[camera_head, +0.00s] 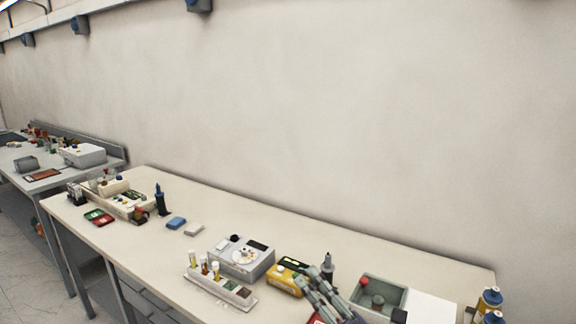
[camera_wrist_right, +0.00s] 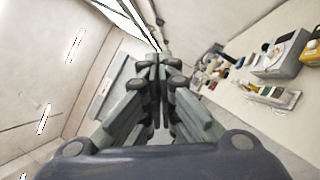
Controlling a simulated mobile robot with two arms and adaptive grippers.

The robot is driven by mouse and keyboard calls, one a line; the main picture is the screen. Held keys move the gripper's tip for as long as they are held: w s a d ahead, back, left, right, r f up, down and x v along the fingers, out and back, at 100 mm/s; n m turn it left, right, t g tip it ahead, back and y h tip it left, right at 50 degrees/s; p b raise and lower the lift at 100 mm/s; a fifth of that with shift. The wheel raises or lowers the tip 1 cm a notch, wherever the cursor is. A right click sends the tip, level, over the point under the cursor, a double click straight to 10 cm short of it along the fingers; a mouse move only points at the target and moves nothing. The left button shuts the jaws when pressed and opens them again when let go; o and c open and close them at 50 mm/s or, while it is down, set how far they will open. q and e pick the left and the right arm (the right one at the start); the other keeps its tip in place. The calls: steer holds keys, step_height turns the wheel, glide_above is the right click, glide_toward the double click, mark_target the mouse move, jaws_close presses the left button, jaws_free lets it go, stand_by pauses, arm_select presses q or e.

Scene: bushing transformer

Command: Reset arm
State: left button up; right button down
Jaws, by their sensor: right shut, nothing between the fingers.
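My right gripper (camera_head: 318,284) comes in at the lower right of the head view, over the front part of the long table (camera_head: 150,262). Its fingers are together and hold nothing. In the right wrist view the gripper (camera_wrist_right: 158,62) points away with its fingertips meeting, and only open air and the room lie beyond them. The table with its items is off to the right side of that view. My left gripper does not show in either view.
On the table are a grey device with a dial (camera_head: 241,258), a white rack of vials (camera_head: 219,288), a yellow box (camera_head: 287,276), a green-grey tray (camera_head: 379,293) and a blue block (camera_head: 176,223). Bottles (camera_head: 489,300) stand at the right. A second table (camera_head: 65,178) is at the far left.

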steer(key=s+d+f+m+g+h, duration=0.2)
steer(key=s+d+f+m+h, duration=0.1)
steer(key=d+f+m+h, duration=0.55)
steer(key=s+d+f+m+g+h, duration=0.2)
steer(key=d+f+m+h, duration=0.35)
steer(key=f+m, duration=0.55)
steer(key=s+d+f+m+g+y, duration=0.1)
steer(key=s+f+m+g, duration=0.4)
steer(key=s, duration=0.6)
steer(key=s+d+f+m+g, duration=0.1)
steer(key=s+f+m+g, duration=0.4)
steer(key=s, duration=0.6)
step_height(320, 180, down, 29)
steer(key=s+g+b, duration=0.1)
steer(key=b, duration=0.2)
steer(key=s+d+f+g+b, duration=0.1)
steer(key=s+d+f+b, duration=0.1)
steer(key=s+f, duration=1.5)
steer(key=shift+s+d+f+n, duration=0.2)
steer(key=shift+d+f+n, duration=0.25)
steer(key=shift+f, duration=0.4)
